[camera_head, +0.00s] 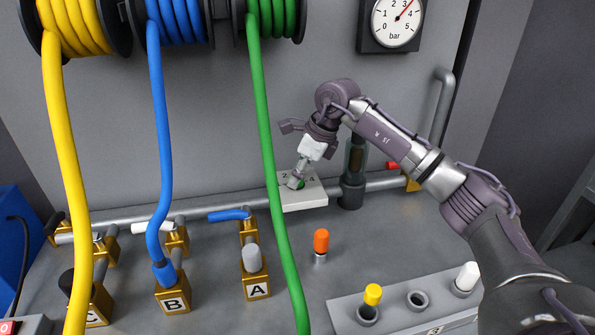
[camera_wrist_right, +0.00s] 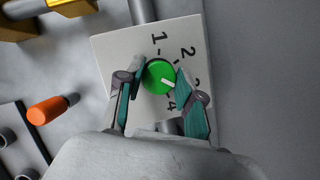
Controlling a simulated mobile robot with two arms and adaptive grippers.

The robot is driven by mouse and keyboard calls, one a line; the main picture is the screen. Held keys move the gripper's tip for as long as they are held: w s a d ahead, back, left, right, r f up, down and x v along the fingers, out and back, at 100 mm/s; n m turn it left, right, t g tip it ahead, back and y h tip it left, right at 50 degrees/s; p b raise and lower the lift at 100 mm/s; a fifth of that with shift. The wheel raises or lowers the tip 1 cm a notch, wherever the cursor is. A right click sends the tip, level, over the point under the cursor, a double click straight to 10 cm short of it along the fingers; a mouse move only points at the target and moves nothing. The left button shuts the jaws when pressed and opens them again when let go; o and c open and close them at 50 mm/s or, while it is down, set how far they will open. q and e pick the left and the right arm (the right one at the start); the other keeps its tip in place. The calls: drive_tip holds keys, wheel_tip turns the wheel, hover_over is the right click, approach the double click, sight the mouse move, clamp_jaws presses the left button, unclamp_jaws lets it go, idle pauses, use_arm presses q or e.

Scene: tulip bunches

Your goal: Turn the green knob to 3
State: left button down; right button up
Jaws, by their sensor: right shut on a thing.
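The green knob (camera_wrist_right: 156,74) sits on a white plate (camera_wrist_right: 113,55) with printed numbers around it. Its white pointer mark points to the lower right, roughly between the partly hidden 3 and the 4. My right gripper (camera_wrist_right: 160,82) is shut on the knob, one finger on each side. In the head view, my right gripper (camera_head: 299,176) comes down onto the plate (camera_head: 304,202), and only a bit of the green knob (camera_head: 301,184) shows beside the fingers. My left gripper is not in view.
A green hose (camera_head: 266,140) hangs just left of the plate. An orange-capped peg (camera_head: 321,240) stands in front of it. A pipe (camera_head: 340,188) runs behind. A pressure gauge (camera_head: 397,20) hangs above. A grey rack (camera_head: 400,318) with yellow and white caps is at front right.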

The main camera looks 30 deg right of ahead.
drive_tip(key=shift+w+r+n+g+y, duration=0.1)
drive_tip(key=shift+n+g+y, duration=0.2)
drive_tip(key=shift+n, duration=0.9)
drive_tip(key=shift+p, duration=0.3)
drive_tip(key=o, duration=1.2)
drive_tip(key=shift+c, duration=0.2)
drive_tip(key=v, duration=1.2)
